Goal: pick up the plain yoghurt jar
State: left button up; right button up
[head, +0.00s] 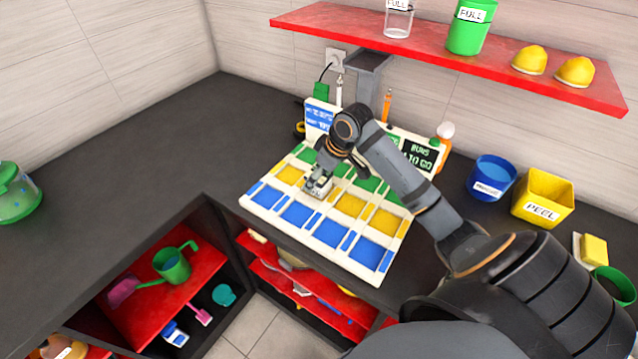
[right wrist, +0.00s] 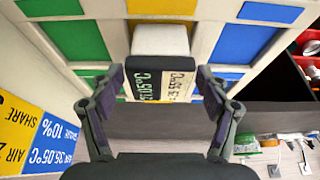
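My right gripper (head: 322,182) is low over the middle of the utensil grid (head: 262,222), fingers pointing down. In the right wrist view its two fingers (right wrist: 160,90) are apart. Between them stands a small block-like item with a white top (right wrist: 160,40) and a dark and cream printed face. It also shows pale under the gripper in the head view (head: 318,190). The fingers are close beside it; I cannot tell whether they touch it. I cannot make out a yoghurt label, so I cannot confirm this item is the plain yoghurt jar. My left gripper is not in view.
Signboards (head: 418,154) stand behind the grid. A blue tub (head: 490,180) and a yellow PEEL bin (head: 542,197) stand to the right. A red shelf (head: 440,45) with cups hangs above. The dark counter (head: 160,150) on the left is mostly clear.

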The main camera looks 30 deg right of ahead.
jog(key=c, duration=1.2)
jog(key=shift+w, duration=0.1)
jog(key=shift+r, duration=0.55)
jog(key=s+a+r+p, duration=0.7)
jog(key=s+a+r, duration=0.2)
jog(key=r, duration=0.3)
jog(key=shift+s+a, duration=0.4)
jog(key=shift+s, duration=0.2)
